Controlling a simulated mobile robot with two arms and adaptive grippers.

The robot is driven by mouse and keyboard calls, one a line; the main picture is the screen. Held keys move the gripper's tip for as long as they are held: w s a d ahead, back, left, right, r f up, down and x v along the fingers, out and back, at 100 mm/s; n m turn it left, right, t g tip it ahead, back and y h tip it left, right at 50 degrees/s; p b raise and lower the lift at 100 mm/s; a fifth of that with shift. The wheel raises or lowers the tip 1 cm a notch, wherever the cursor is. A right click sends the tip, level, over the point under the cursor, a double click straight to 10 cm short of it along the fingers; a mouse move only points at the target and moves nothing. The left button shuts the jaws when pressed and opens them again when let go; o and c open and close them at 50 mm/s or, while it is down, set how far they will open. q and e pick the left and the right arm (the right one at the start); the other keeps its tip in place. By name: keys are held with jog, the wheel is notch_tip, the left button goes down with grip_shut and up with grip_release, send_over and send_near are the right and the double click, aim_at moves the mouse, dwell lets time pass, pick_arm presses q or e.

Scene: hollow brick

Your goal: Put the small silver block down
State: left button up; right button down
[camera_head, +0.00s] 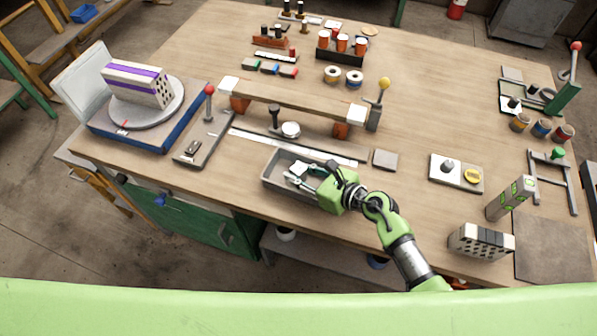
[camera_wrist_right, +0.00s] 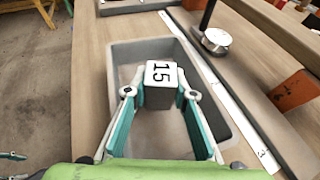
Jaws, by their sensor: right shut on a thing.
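The small silver block (camera_wrist_right: 160,84) has a pale top marked "15" and darker grey sides. My right gripper (camera_wrist_right: 156,92) is shut on it, with a teal finger on each side. The block also shows in the head view (camera_head: 298,168), partly covered by the fingers. Gripper and block are over the grey open tray (camera_head: 268,182) near the front of the bench; I cannot tell whether the block touches the tray's floor. A small teal and grey tip at the lower left of the wrist view (camera_wrist_right: 12,155) looks like my left gripper; its jaws are unclear.
A white ruler strip (camera_head: 300,147) runs behind the tray. A flat grey plate (camera_head: 385,160) lies to its right. A round-based post (camera_head: 290,129) and a raised wooden beam (camera_head: 290,100) stand behind. A turntable (camera_head: 147,113) stands left. Bare bench top lies right of the tray.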

jog(key=shift+f, duration=0.1)
jog(key=c, duration=2)
grip_release()
jog(key=b+v, duration=0.1)
jog(key=v, duration=1)
jog(key=shift+s+d+r, duration=0.3)
jog(key=shift+s+r, duration=0.05)
jog(key=shift+r, duration=0.05)
